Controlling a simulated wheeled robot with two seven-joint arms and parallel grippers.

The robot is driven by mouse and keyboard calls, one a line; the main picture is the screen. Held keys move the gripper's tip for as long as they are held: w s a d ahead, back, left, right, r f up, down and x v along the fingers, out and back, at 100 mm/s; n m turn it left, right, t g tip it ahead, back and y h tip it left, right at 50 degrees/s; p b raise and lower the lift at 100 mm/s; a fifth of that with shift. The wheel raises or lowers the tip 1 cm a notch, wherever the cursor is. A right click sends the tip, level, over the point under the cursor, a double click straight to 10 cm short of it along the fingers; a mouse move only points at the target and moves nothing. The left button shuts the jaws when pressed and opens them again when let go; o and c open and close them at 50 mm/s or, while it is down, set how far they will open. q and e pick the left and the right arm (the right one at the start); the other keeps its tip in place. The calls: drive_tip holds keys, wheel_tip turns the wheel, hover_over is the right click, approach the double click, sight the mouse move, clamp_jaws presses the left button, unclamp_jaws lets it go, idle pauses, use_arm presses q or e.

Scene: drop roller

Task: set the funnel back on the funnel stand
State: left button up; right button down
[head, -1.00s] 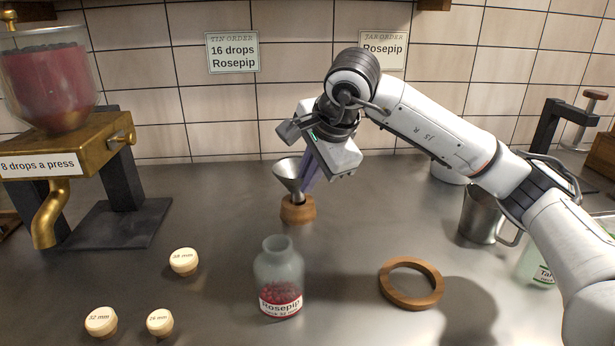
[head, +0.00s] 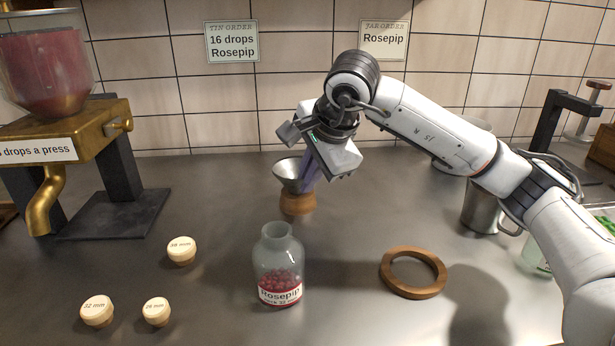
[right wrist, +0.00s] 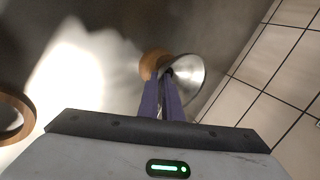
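The metal funnel (head: 288,174) is upright with its wide mouth up, at the wooden funnel stand (head: 297,203) in the middle of the counter. My right gripper (head: 308,178) has its purple fingers shut on the funnel's lower part. In the right wrist view the fingers (right wrist: 163,92) reach the funnel (right wrist: 187,78), with the stand (right wrist: 152,63) just behind it. The funnel's stem is hidden, so I cannot tell whether it rests fully in the stand. My left gripper is not in view.
A Rosepip jar (head: 279,270) holding red drops stands in front of the stand. A wooden ring (head: 413,272) lies to its right, several corks (head: 182,250) to its left. A brass dispenser (head: 60,140) stands at left, a metal cup (head: 482,207) at right.

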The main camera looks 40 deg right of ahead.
drive_tip(key=shift+f, duration=0.3)
drive_tip(key=c, duration=1.9)
unclamp_jaws()
drive_tip(key=shift+r, duration=0.1)
drive_tip(key=shift+o, duration=0.2)
drive_tip(key=v, duration=1)
drive_tip(key=shift+p, duration=0.4)
drive_tip(key=shift+r, duration=0.15)
